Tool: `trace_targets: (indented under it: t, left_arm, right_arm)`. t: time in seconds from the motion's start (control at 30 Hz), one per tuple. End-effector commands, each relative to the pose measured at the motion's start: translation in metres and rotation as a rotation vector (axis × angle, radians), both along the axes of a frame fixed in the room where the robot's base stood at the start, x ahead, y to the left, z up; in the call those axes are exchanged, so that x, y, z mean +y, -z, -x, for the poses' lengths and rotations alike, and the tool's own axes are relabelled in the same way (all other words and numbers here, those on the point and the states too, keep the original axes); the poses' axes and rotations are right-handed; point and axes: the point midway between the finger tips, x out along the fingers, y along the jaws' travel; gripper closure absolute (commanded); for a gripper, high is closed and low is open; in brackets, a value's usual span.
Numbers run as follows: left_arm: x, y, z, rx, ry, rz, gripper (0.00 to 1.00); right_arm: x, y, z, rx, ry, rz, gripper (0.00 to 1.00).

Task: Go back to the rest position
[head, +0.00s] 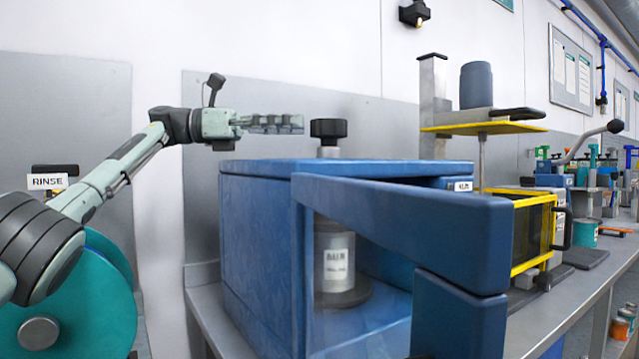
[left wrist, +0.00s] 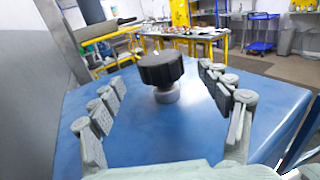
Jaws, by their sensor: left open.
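My left gripper (head: 272,124) is raised above the blue drum agitator cabinet (head: 262,240), at the left of the black knob (head: 328,128) on its top. In the left wrist view my left gripper (left wrist: 165,120) is open, its fingers spread wide, with the black knob (left wrist: 161,68) seen between and beyond them. The fingers hold nothing. The cabinet's front stands open, and a labelled can (head: 334,262) sits inside, partly behind the blue frame. My right gripper is in neither view.
A teal drum with a RINSE sign (head: 47,181) stands at the left, below my left arm. A yellow-framed machine (head: 520,230) and a press with a yellow plate (head: 483,128) stand right of the cabinet on the grey bench (head: 560,300). The grey wall is close behind.

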Motion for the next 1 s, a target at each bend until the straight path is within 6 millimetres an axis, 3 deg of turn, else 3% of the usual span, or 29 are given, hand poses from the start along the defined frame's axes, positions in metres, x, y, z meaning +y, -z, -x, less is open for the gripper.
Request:
trace_targets:
  t: [0.43,1.0]
  left_arm:
    - [-0.075,0.0,-0.002,0.001,0.003,-0.001,0.23]
    - [-0.07,0.0,-0.003,0.001,-0.036,0.0,0.23]
  right_arm:
    - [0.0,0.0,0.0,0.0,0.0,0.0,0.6]
    - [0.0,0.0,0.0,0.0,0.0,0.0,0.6]
